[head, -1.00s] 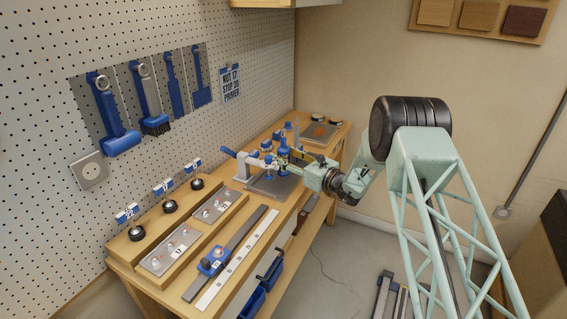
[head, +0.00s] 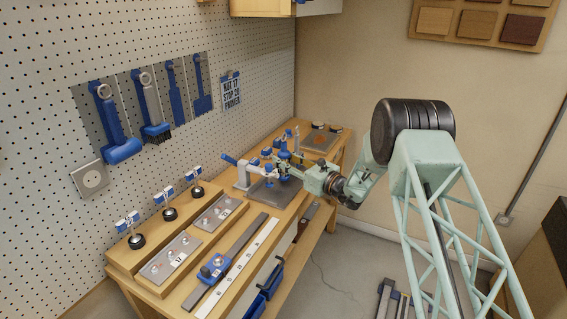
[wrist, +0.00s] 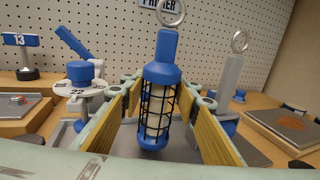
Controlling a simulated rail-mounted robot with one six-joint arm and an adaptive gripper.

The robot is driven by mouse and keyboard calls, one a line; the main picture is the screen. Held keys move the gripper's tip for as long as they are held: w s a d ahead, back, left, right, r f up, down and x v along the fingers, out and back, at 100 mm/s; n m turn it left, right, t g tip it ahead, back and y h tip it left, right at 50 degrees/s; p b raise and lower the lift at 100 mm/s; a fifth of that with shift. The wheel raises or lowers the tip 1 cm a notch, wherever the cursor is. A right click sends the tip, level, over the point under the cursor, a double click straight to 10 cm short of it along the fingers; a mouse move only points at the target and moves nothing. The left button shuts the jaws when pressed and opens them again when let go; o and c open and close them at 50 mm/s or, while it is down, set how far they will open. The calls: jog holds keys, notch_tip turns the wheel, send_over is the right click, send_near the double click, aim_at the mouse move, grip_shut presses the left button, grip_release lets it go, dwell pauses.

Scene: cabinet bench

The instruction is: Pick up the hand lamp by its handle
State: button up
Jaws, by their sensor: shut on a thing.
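The hand lamp (wrist: 160,105) stands upright in the middle of the wrist view. In the head view the lamp (head: 284,148) shows small and blue at the tips of my gripper (head: 286,166). I cannot tell whether its bottom touches the grey plate (head: 270,192).
A grey fixture with a blue lever (wrist: 72,42) and a blue-knobbed dial (wrist: 80,75) stand close left. A grey ringed tool (wrist: 231,72) stands close right. A tray (wrist: 288,128) lies farther right. The pegboard (head: 240,40) rises behind the bench.

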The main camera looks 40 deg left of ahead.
notch_tip(320, 180, up, 2)
jog(key=s+d+r+p, duration=0.1)
jog(key=s+d, duration=1)
jog(key=shift+d+r+p, duration=0.15)
jog(key=shift+d+p, duration=0.1)
jog(key=shift+p, duration=0.05)
dwell(0.7)
